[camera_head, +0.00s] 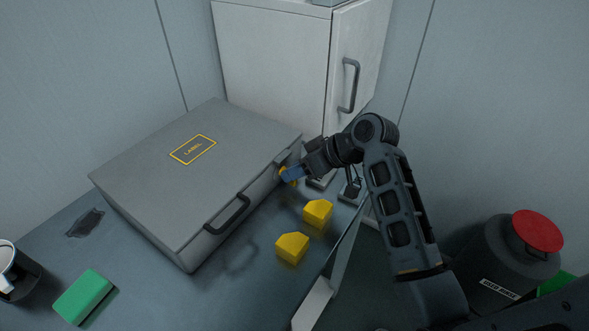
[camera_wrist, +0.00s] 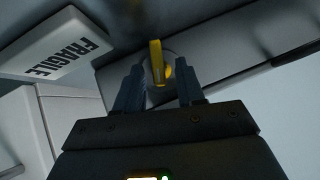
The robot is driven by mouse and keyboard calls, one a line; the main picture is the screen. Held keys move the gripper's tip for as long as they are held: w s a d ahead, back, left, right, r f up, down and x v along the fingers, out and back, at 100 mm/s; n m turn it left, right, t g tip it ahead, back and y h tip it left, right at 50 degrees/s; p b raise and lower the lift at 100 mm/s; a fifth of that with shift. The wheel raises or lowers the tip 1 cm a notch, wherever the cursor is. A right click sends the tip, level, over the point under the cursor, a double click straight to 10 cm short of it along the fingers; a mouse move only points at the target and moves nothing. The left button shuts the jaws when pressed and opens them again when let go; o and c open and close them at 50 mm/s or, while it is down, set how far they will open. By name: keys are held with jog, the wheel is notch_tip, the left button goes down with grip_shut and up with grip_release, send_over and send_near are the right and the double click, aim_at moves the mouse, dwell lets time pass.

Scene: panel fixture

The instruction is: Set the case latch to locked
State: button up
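The grey case (camera_head: 180,190) lies closed on the table, with a yellow-framed label on its lid and a dark handle (camera_head: 227,214) on its front side. The yellow latch (camera_head: 283,172) is on the front side near the right end, partly hidden by my gripper (camera_head: 288,173). In the wrist view the latch (camera_wrist: 156,55) shows as a narrow yellow tab on a round base. My gripper (camera_wrist: 160,78) has its two fingers apart, one on each side of the latch, with gaps visible. Whether a fingertip touches it, I cannot tell.
Two yellow blocks (camera_head: 318,212) (camera_head: 292,247) sit on the table before the case. A green block (camera_head: 84,296) and a mug (camera_head: 6,262) are at left. A white cabinet (camera_head: 275,60) stands behind. A bin with a red lid (camera_head: 537,230) is at right. A FRAGILE label (camera_wrist: 65,55) shows in the wrist view.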

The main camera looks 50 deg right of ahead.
jog(key=shift+w+f, duration=0.25)
jog(key=shift+c, duration=0.4)
grip_shut()
jog(key=shift+a, duration=0.1)
